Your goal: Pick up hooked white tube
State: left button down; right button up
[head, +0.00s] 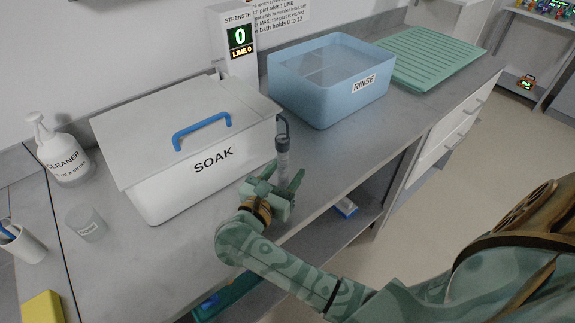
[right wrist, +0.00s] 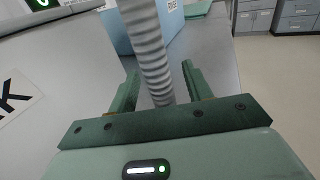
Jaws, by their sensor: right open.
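The hooked tube (head: 283,163) is a pale grey-white ribbed tube with a dark collar and a thin dark hook at its top. It stands upright beside the right front corner of the SOAK bin; I cannot tell whether the hook touches the bin. In the right wrist view the ribbed tube (right wrist: 147,42) runs between the fingers. My right gripper (head: 281,174) is open, with one finger on each side of the tube's lower part. It also shows open in the right wrist view (right wrist: 160,72). The tube's lower end is hidden by the gripper. My left gripper is not in view.
The white SOAK bin (head: 190,185) has a lid with a blue handle (head: 201,131). A blue RINSE tub (head: 318,96) and a green ribbed mat (head: 432,58) stand behind right. A cleaner bottle (head: 63,158), a small cup (head: 86,222) and a yellow block (head: 42,308) are at left.

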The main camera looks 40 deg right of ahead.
jog(key=shift+s+a+r, duration=0.15)
jog(key=shift+s+a, duration=0.05)
jog(key=shift+a, duration=0.05)
jog(key=shift+s+a+r, duration=0.15)
jog(key=shift+a, duration=0.1)
jog(key=c, duration=0.9)
jog(key=shift+d, duration=0.2)
grip_shut()
